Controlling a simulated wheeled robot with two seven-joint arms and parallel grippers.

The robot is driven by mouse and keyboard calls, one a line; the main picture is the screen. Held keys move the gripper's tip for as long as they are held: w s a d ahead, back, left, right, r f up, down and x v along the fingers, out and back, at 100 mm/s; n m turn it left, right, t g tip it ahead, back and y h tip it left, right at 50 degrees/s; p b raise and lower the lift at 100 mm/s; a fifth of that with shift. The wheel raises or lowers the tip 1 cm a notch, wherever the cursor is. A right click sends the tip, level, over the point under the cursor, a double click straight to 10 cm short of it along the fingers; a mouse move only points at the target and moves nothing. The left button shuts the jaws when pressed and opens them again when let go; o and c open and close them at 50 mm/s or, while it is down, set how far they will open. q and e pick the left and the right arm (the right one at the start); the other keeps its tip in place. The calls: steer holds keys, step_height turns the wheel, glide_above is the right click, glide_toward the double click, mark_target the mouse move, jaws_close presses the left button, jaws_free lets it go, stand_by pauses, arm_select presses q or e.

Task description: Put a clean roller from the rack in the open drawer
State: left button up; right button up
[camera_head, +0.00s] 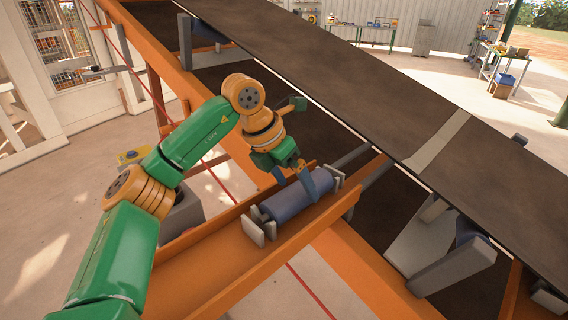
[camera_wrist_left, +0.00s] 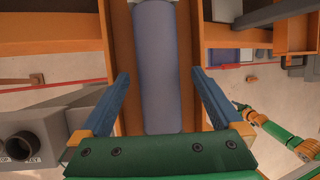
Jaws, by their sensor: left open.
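A blue-grey roller (camera_head: 287,205) lies lengthwise in an open orange tray-like channel (camera_head: 222,262) beside the conveyor, with grey upright brackets (camera_head: 252,230) at its ends. My left gripper (camera_head: 294,187) is open at the roller, its two blue fingers pointing down at either side of it. In the left wrist view the roller (camera_wrist_left: 158,75) runs between the spread fingers (camera_wrist_left: 157,98), with a gap on each side. I cannot tell whether the orange channel is the drawer or the rack. A green and orange arm, likely my right one, shows at the right (camera_wrist_left: 268,124); its jaws are too small to read.
A dark conveyor belt (camera_head: 350,80) on an orange frame (camera_head: 152,42) crosses behind the roller. A grey box (camera_wrist_left: 40,140) stands to the left in the wrist view. Work tables (camera_head: 365,30) stand far back. The floor at the lower left is clear.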

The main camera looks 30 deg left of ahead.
arm_select(q)
steer(key=v, duration=1.1)
steer(key=shift+s, duration=0.25)
